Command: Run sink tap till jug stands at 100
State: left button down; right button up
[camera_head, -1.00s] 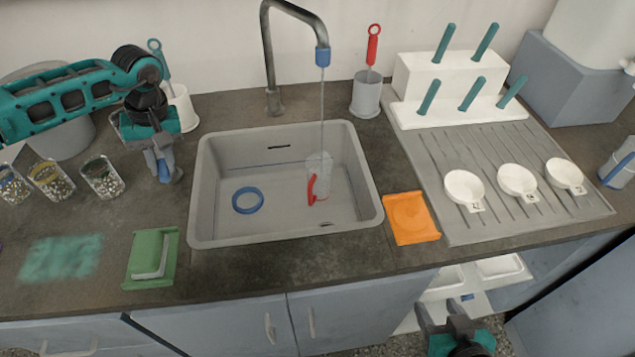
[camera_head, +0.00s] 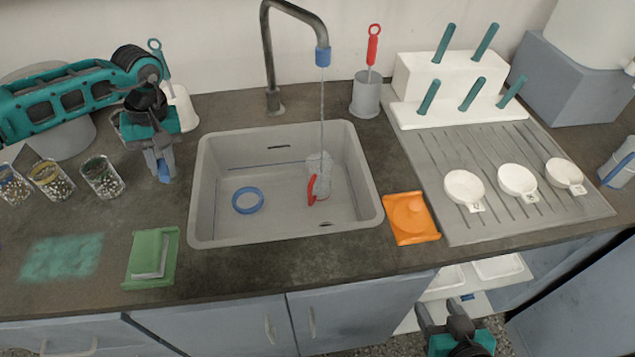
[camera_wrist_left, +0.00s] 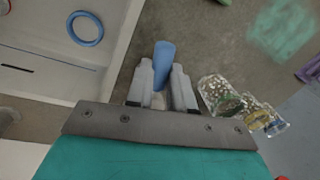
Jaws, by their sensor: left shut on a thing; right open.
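A clear jug (camera_head: 319,166) with a red handle stands in the sink (camera_head: 197,205), under the tap (camera_head: 322,56). A thin stream of water (camera_head: 322,105) runs from the tap's blue nozzle into the jug. The water level and marks on the jug are too small to read. My left gripper (camera_head: 164,172) is left of the sink, shut on a blue lever (camera_wrist_left: 163,60), seen between its fingers in the left wrist view. My right gripper (camera_head: 452,308) is low at the front, below the counter edge, open and empty.
A blue ring (camera_head: 248,200) lies in the sink. A green sponge dish (camera_head: 151,257) and several bead-filled glasses (camera_head: 103,177) are at left. An orange dish (camera_head: 410,217) and a drainboard (camera_head: 470,228) with white cups (camera_head: 464,187) are at right.

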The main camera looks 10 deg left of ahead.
pick_arm(q)
jog(key=shift+a, duration=0.1)
dwell(0.4)
jog(key=shift+s+a+r+m+t, duration=0.15)
jog(key=shift+a+m, duration=0.2)
jog(key=shift+m, duration=0.55)
jog(key=shift+s+a+f+m+t, duration=0.15)
jog(key=shift+a+m, duration=0.2)
jog(key=shift+m, duration=0.55)
jog(key=shift+r, duration=0.1)
jog(key=shift+w+d+n, duration=0.2)
jog(key=shift+d+n, duration=0.1)
jog(key=shift+n, duration=0.55)
jog(key=shift+w+d+n, duration=0.15)
jog(key=shift+d+n, duration=0.15)
jog(key=shift+n, duration=0.55)
jog(key=shift+s+a+m, duration=0.2)
jog(key=shift+a+m, duration=0.15)
jog(key=shift+m, duration=0.5)
jog(key=shift+s+a+m, duration=0.15)
jog(key=shift+a+m, duration=0.2)
jog(key=shift+m, duration=0.5)
